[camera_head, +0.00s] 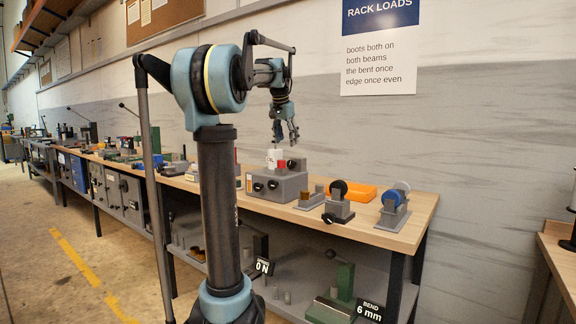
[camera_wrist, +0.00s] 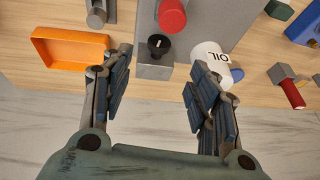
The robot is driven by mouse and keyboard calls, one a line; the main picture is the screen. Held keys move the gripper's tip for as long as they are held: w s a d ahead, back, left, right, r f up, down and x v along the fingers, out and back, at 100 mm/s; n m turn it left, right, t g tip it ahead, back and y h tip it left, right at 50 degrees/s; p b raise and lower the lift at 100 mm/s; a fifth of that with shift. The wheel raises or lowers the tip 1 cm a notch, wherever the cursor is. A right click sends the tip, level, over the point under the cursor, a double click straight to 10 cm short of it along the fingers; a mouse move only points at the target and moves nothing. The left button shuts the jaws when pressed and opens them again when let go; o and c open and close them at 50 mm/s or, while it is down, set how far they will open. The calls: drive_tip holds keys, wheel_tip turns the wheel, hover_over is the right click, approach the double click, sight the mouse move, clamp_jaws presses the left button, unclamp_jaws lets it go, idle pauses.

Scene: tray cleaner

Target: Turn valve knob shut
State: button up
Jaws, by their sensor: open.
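A grey box (camera_head: 276,186) on the bench carries black knobs on its front face and a red part (camera_head: 292,165) on top. In the wrist view a black knob (camera_wrist: 160,46) with a light pointer mark sits at the box's near end, beside the red round part (camera_wrist: 172,14). Which one is the valve knob is not labelled. My gripper (camera_head: 286,138) hangs above the box, fingers down, open and empty. In the wrist view the black knob is beyond the gap between my gripper's fingers (camera_wrist: 157,84), apart from both.
A white OIL container (camera_wrist: 207,58) stands close beside the box, near one finger. An orange tray (camera_wrist: 70,46) lies on the other side. A wall rises behind the bench.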

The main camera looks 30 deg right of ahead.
sight(290, 161)
drive_tip(key=x, duration=1.2)
drive_tip(key=shift+f, duration=0.1)
drive_tip(key=shift+c, duration=0.6)
drive_tip(key=c, duration=1)
